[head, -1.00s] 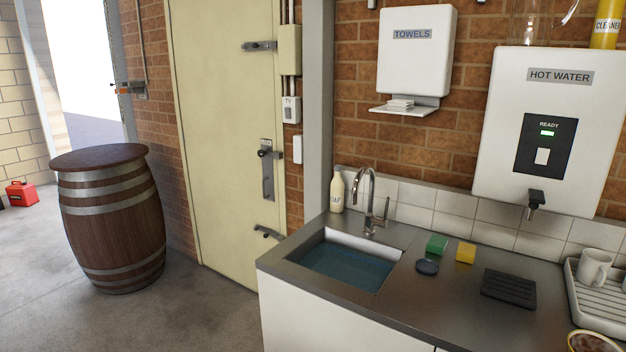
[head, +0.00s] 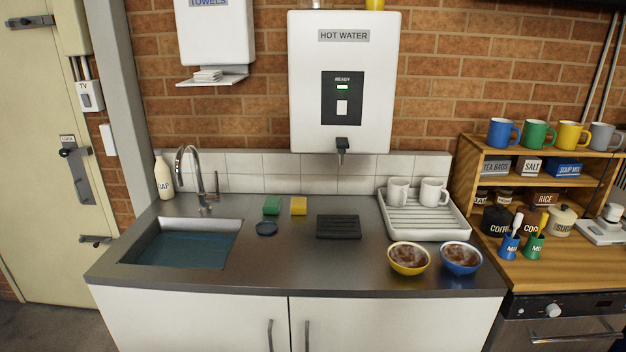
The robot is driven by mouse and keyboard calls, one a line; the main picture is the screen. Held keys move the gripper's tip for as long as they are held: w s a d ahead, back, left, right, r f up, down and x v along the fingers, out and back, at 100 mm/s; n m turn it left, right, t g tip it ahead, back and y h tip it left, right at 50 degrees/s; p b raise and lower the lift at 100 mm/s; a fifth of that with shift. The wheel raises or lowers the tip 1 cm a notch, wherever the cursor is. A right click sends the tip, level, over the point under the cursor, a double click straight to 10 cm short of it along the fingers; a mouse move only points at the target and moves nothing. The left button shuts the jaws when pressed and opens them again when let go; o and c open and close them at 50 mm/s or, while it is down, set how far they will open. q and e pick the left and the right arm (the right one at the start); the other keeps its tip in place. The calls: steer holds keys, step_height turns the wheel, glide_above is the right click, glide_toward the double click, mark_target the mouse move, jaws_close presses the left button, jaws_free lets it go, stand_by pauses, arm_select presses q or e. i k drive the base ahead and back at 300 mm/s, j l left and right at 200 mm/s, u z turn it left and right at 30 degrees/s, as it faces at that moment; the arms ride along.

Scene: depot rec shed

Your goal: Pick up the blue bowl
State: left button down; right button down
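The blue bowl (head: 460,267) stands upright near the front right corner of the steel counter. Neither of my grippers shows in the head view.
The white draining rack (head: 398,228) with two white mugs stands just behind the bowls. A black ribbed mat (head: 338,235) lies to their left, and the sink (head: 222,262) is farther left. The wooden shelf unit (head: 470,165) and its worktop adjoin the counter at right.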

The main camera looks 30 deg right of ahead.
mark_target(460, 257)
steer(key=z, duration=1.95)
